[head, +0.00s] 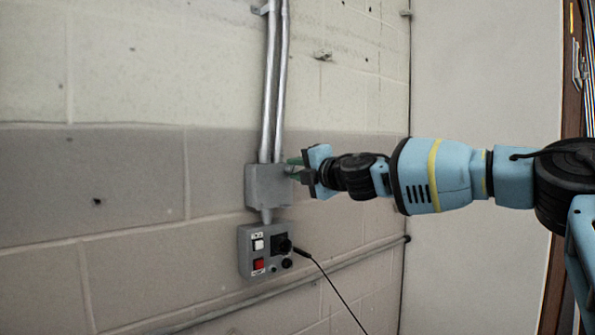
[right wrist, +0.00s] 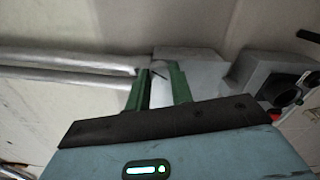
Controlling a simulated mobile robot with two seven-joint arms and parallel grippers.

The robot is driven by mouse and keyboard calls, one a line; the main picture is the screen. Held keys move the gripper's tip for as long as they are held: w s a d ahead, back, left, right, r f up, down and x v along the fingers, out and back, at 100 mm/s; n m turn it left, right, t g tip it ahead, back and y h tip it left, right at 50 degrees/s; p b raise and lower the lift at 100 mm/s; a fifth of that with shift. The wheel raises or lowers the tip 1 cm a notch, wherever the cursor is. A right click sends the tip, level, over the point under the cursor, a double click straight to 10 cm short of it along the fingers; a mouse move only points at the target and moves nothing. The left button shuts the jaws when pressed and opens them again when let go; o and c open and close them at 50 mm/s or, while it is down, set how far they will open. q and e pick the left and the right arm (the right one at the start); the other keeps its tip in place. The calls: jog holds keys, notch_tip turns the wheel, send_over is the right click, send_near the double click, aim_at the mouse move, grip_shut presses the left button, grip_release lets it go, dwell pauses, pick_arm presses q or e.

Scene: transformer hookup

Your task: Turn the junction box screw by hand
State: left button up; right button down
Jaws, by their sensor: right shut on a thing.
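The grey junction box (head: 265,187) is fixed to the wall in the head view, with metal conduits entering its top. It also shows in the right wrist view (right wrist: 205,68). My right gripper (head: 292,168) comes in from the right, its green fingertips at the box's right side. In the right wrist view its green fingers (right wrist: 162,76) stand at the face of the box, shut on the junction box screw. The screw is mostly hidden between the fingers; only a small dark trace shows there. My left gripper is not in view.
A grey control box (head: 246,262) with a white and a red switch sits just below the junction box. A black cable (head: 338,294) hangs from its plug. Two metal conduits (head: 274,90) run up the wall. A pipe (head: 340,263) runs low along the wall.

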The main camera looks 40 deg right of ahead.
jog(key=shift+n, duration=0.8)
jog(key=shift+r, duration=0.1)
jog(key=c, duration=1.2)
grip_release()
jog(key=s, duration=0.7)
jog(key=shift+s+a, duration=0.35)
jog(key=shift+a, duration=0.1)
